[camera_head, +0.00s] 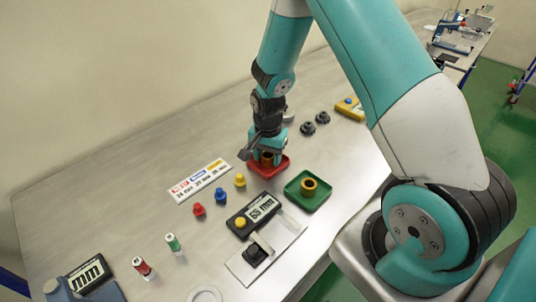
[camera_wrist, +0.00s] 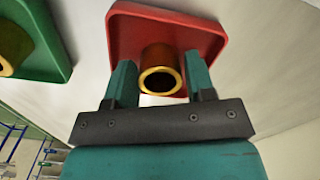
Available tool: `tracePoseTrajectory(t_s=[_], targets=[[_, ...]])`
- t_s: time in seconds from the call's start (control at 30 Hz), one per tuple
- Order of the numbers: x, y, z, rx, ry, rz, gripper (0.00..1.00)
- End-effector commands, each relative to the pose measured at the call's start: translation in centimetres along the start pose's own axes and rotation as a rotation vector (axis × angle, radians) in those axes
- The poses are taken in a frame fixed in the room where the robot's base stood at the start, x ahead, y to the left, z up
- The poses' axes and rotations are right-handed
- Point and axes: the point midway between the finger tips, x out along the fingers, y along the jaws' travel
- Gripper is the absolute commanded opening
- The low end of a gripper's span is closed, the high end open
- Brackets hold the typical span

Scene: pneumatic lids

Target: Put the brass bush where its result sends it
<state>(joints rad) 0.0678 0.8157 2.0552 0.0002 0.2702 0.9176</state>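A brass bush (camera_wrist: 161,80) stands in the red tray (camera_wrist: 205,40), which also shows in the head view (camera_head: 255,170). My gripper (camera_wrist: 160,82) is over the red tray with one finger on each side of this bush. A narrow gap seems to show between bush and fingers, so it looks open. In the head view my gripper (camera_head: 268,160) partly hides the bush. A second brass bush (camera_head: 310,185) stands in the green tray (camera_head: 293,188). A gauge (camera_head: 262,210) with a yellow button shows a mm reading, too small to read surely.
A plate with a black block (camera_head: 255,255) lies in front. Red (camera_head: 143,267) and green (camera_head: 173,243) cylinders stand left.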

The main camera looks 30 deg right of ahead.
Motion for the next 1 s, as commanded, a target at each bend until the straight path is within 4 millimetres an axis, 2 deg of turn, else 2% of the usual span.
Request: tracePoseTrajectory(t_s=[0.13,0.23,0.6,0.8,0.9,0.97,1.0], targets=[[-0.6,-0.1,0.0,0.000,0.002,-0.002,0.50],[-1.9,-0.1,-0.1,0.000,0.003,-0.004,0.50],[-9.7,-0.1,-0.1,0.000,0.004,-0.005,0.50],[-12.0,0.0,0.1,-0.005,0.000,-0.002,0.50],[-13.5,-0.2,1.5,-0.078,-0.007,-0.021,0.50],[-14.9,-0.2,3.4,-0.182,-0.019,-0.047,0.50],[-16.1,-0.2,5.2,-0.278,-0.029,-0.070,0.50]])
